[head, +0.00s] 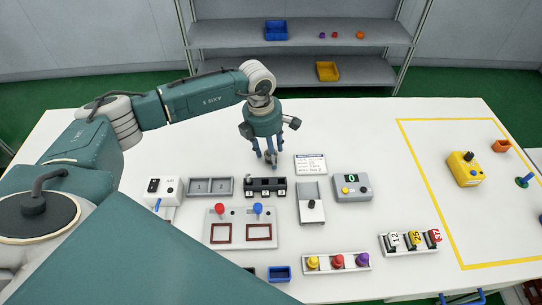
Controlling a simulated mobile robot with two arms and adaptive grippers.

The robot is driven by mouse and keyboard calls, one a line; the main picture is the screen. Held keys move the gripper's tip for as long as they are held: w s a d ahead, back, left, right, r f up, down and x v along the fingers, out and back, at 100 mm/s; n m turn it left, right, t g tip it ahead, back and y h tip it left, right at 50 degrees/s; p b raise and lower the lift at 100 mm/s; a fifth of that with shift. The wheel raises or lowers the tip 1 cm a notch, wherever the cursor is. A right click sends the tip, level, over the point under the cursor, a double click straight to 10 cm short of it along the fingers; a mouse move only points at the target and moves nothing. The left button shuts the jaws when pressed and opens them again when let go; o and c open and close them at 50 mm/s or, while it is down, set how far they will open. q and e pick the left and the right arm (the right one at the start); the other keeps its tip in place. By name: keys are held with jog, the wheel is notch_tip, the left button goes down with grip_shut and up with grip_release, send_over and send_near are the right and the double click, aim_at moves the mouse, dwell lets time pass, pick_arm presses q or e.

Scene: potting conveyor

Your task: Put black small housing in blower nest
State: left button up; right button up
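My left gripper (271,162) reaches in from the left and points down over a black two-part holder (265,194) with small white number labels. Its fingertips are just above or behind the holder's back edge. I cannot tell whether they hold anything or touch it. The black small housing cannot be told apart from the dark holder at this size. A pale upright fixture (311,192) with a dark knob-like part stands right of the holder; I cannot tell whether it is the blower nest. My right gripper is not in view.
A grey two-bay tray (211,179) and a white box (156,200) stand left of the holder. A panel (213,212) with red and blue knobs lies in front. A grey display box (366,200) stands right.

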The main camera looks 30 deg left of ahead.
pick_arm(q)
jog(key=c, duration=0.7)
jog(key=shift+o, duration=0.2)
jog(key=shift+r, duration=0.1)
jog(key=shift+w+r, duration=0.1)
jog(key=shift+r, duration=0.45)
notch_tip(320, 180, up, 19)
jog(key=b, duration=0.4)
jog(key=s+d+f+m+g, duration=0.1)
jog(key=s+d+f+m, duration=0.3)
jog(key=s+m, duration=0.5)
jog(key=s+d+f+m+g+y, duration=0.1)
jog(key=s+d+f+m, duration=0.3)
jog(key=s+m, duration=0.5)
jog(key=d+m, duration=0.1)
jog(key=m, duration=0.7)
jog(key=shift+d+f+m, duration=0.15)
jog(key=shift+d+m, duration=0.15)
